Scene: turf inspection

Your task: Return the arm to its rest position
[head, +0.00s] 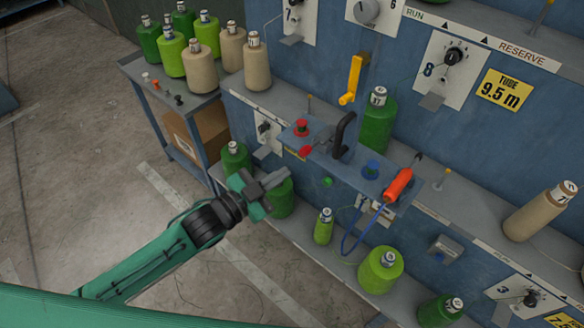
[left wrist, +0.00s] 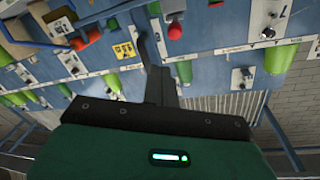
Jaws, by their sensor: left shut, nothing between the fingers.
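My left arm, green with black joints, reaches in from the lower left in the head view. Its gripper (head: 276,180) is shut and empty, in front of the lower shelf of the blue machine. It overlaps a dark green cone (head: 281,200) in the picture; I cannot tell whether they touch. In the left wrist view the closed fingers (left wrist: 160,85) point toward the blue panel, with nothing between them. My right gripper is not in view.
The blue machine (head: 420,128) carries dials, a yellow handle (head: 351,80), a red button (head: 301,127) and an orange tool (head: 399,185). Green cones stand along its lower shelf. A side table (head: 145,78) at upper left holds several cones. The floor (head: 75,165) at left is clear.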

